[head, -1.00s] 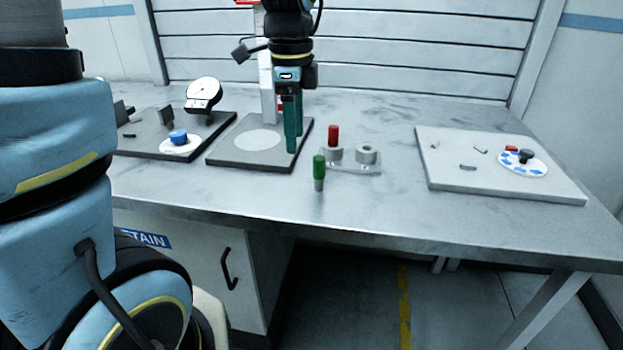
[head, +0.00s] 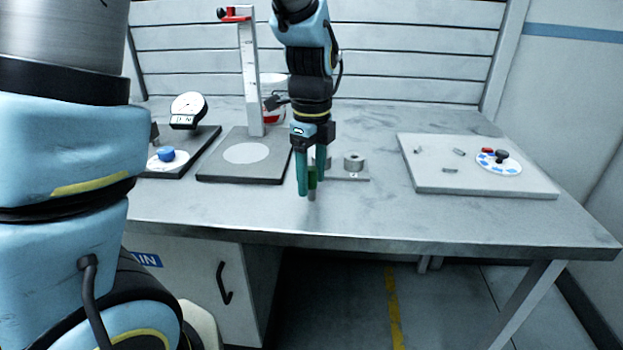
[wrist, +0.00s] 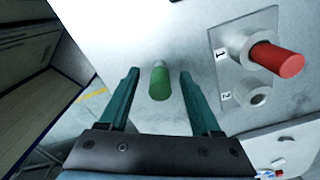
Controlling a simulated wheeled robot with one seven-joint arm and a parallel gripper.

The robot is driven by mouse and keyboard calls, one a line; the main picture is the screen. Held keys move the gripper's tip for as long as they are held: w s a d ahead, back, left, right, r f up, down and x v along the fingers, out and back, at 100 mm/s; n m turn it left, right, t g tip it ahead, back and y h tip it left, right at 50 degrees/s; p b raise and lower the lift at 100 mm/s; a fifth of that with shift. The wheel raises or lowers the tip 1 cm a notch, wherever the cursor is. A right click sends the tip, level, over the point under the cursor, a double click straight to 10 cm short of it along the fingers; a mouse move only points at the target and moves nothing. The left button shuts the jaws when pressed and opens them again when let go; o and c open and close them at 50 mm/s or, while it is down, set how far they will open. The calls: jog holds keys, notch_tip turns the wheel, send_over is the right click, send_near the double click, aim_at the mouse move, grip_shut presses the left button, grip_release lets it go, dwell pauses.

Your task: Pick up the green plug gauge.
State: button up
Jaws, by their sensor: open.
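The green plug gauge (wrist: 160,83) stands on the table with its green handle up and a grey lower end. In the wrist view it lies between the two open fingers of my gripper (wrist: 158,88), with a gap on each side. In the head view my gripper (head: 312,190) is over the gauge (head: 312,183), and its teal fingers partly hide it. I cannot tell from these views exactly how far down the fingers reach along the handle.
A holder plate with grey rings (wrist: 236,70) and a red plug gauge (wrist: 276,60) stands close by. A height gauge on a dark base (head: 215,170) is to the left. A pale board (head: 420,178) with small parts lies right. The table's front edge is near.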

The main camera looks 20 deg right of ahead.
jog(key=shift+f, duration=1.15)
grip_shut()
